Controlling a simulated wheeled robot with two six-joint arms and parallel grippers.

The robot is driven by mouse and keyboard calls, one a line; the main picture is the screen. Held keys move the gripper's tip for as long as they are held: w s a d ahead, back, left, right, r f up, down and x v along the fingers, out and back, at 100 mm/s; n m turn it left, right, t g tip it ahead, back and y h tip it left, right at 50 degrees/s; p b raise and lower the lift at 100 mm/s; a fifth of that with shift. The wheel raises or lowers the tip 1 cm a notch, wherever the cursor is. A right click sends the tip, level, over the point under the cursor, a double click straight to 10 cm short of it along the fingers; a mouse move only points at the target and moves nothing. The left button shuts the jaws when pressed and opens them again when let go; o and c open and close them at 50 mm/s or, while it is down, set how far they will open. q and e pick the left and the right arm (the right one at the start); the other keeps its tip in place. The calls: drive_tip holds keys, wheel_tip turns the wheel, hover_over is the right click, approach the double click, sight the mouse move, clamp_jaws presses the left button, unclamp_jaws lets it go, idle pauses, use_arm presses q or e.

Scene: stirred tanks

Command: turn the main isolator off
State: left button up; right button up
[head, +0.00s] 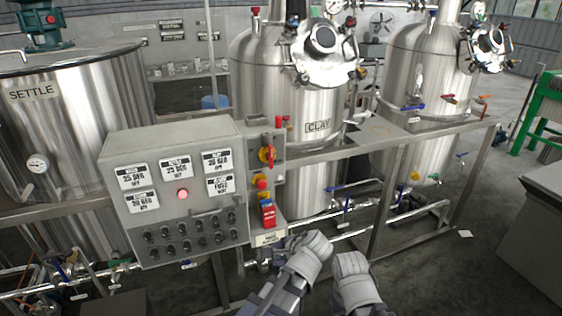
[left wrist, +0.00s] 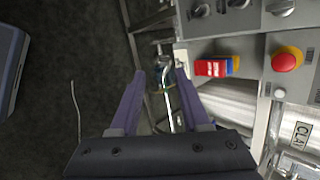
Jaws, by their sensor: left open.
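I cannot tell which is the main isolator. My left gripper (left wrist: 160,72) is open and empty, beside the red block, apart from it. My right gripper's fingers are hidden behind its wrist (head: 352,272).
The control box (head: 170,135) carries several labels, knobs and a lit red lamp (head: 182,194). Steel tanks marked SETTLE (head: 95,110) and CLAY (head: 285,85) stand behind. A frame rail (head: 440,137) and pipes (head: 340,232) run to the right.

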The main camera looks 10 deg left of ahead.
use_arm(q)
drive_tip(key=w+a+r+m+t+y+p, duration=0.1)
drive_tip(key=w+a+r+m+t+y, duration=0.3)
drive_tip(key=w+r+m, duration=0.5)
drive_tip(key=m+t, duration=0.6)
drive_tip(key=m, duration=0.3)
approach(272, 160)
drive_tip(key=w, duration=0.1)
drive_tip(key=shift+a+p+x, duration=0.15)
drive_tip(key=shift+x, duration=1.95)
drive_tip(key=shift+a+p+x, duration=0.15)
drive_tip(key=shift+x, duration=1.95)
drive_tip(key=shift+s+r, duration=0.1)
drive_tip(key=shift+s, duration=0.1)
clamp_jaws()
